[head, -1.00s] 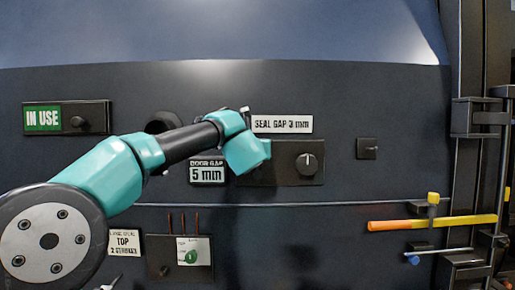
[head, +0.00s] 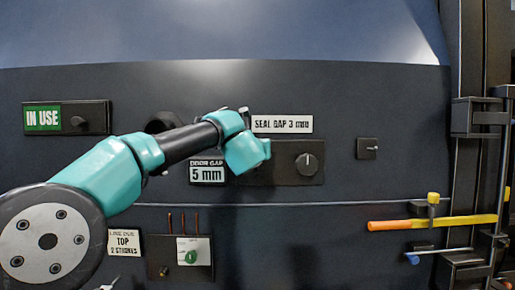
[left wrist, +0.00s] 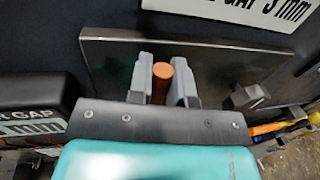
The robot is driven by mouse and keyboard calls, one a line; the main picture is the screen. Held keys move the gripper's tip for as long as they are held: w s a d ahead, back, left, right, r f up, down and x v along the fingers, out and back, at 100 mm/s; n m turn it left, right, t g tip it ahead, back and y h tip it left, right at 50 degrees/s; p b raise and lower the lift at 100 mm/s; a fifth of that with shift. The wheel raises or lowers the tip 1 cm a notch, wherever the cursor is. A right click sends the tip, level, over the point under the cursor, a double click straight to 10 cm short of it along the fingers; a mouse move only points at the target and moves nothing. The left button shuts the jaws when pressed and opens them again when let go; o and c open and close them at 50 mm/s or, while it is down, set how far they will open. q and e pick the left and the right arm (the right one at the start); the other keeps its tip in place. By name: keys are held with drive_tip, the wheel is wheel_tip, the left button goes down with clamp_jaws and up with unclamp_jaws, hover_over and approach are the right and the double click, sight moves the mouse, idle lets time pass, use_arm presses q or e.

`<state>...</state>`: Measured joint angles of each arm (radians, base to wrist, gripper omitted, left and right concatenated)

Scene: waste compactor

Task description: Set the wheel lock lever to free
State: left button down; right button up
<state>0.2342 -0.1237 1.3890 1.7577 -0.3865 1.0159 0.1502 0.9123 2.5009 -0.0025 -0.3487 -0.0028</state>
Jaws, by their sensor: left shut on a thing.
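My left gripper (left wrist: 163,72) is closed around an orange round-ended peg (left wrist: 162,80), which stands out from a dark plate (left wrist: 108,50) in the left wrist view. In the head view my teal wrist (head: 246,150) is in front of the left part of this plate (head: 270,176) and hides the fingers and the peg. No label in view names the wheel lock lever, so I cannot tell whether the peg is it. A dark knob (head: 306,163) is on the right part of the same plate. My right gripper is not in view.
A "SEAL GAP 3 mm" label (head: 283,124) and a "DOOR GAP 5 mm" label (head: 207,173) flank the wrist. A small switch (head: 367,148) is to the right. A yellow-orange bar (head: 440,222) and a blue-tipped rod (head: 412,259) stick out at the lower right.

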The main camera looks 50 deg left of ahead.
use_arm(q)
drive_tip(key=shift+s, duration=0.1)
drive_tip(key=shift+s+a+f+n+t+y, duration=0.1)
drive_tip(key=shift+s+a+f+n+y, duration=0.15)
drive_tip(key=shift+s+a+n, duration=0.65)
drive_tip(key=shift+s+a+f+n+t+y, duration=0.15)
drive_tip(key=shift+s+f+n, duration=0.1)
drive_tip(key=shift+n, duration=1.25)
drive_tip(key=shift+s+a+f+n+t+y, duration=0.1)
drive_tip(key=shift+s+a+f+n+y, duration=0.15)
drive_tip(key=shift+s+a+n, duration=0.65)
drive_tip(key=shift+w+d+n, duration=0.3)
drive_tip(key=shift+n, duration=0.1)
drive_tip(key=c, duration=1.1)
unclamp_jaws()
drive_tip(key=v, duration=1.7)
drive_tip(key=shift+s+d, duration=0.1)
drive_tip(key=shift+d, duration=0.15)
